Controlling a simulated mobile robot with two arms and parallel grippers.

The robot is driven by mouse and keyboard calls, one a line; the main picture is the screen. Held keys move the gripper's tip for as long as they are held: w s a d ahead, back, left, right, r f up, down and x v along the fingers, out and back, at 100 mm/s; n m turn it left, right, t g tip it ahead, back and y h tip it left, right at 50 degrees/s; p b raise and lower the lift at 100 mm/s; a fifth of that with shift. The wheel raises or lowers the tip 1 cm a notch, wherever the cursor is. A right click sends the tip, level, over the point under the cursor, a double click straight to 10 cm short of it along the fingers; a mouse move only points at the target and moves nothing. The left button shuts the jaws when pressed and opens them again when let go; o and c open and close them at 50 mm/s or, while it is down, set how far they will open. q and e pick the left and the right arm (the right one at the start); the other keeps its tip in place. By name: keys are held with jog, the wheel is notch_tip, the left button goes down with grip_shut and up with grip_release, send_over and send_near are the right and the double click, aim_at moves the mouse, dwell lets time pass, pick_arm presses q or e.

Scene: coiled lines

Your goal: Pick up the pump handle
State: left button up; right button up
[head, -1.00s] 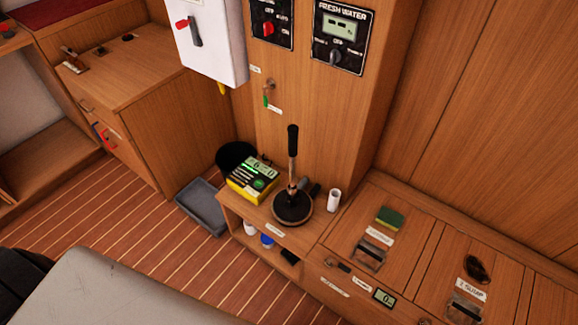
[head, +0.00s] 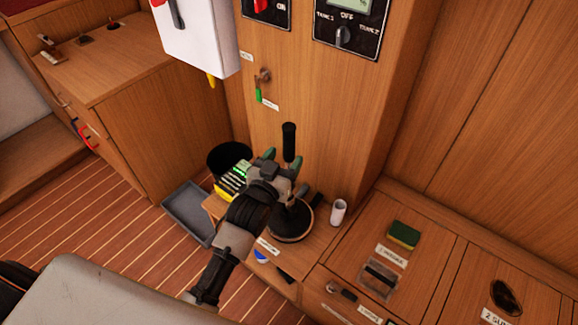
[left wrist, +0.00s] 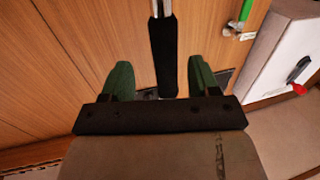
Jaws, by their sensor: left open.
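The pump handle (head: 289,142) stands upright, a black grip on a metal rod that rises from a round black base (head: 290,228) on the low wooden shelf. My left gripper (head: 285,172) is open at the rod, just below the grip, and hides part of the rod. In the left wrist view the black grip (left wrist: 163,55) shows between the two spread green fingers (left wrist: 162,78), with a gap on each side. I cannot tell how deep it sits between them. My right gripper is not in view.
A white cup (head: 338,211) stands right of the base. A yellow device (head: 229,178) is partly hidden behind my left arm. The panelled column (head: 330,110) rises close behind the handle. A grey tray (head: 187,212) lies on the floor to the left.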

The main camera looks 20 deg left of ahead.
aim_at(292, 142)
pick_arm(q)
jog(key=shift+w+r, duration=0.1)
jog(key=shift+w, duration=3)
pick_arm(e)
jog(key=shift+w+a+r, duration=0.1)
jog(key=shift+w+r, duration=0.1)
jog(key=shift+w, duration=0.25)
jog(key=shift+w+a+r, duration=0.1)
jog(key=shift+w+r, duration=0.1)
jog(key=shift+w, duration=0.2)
pick_arm(q)
jog(key=shift+c, duration=0.4)
jog(key=c, duration=1)
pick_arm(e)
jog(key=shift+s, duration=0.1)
pick_arm(q)
jog(key=shift+r, duration=0.1)
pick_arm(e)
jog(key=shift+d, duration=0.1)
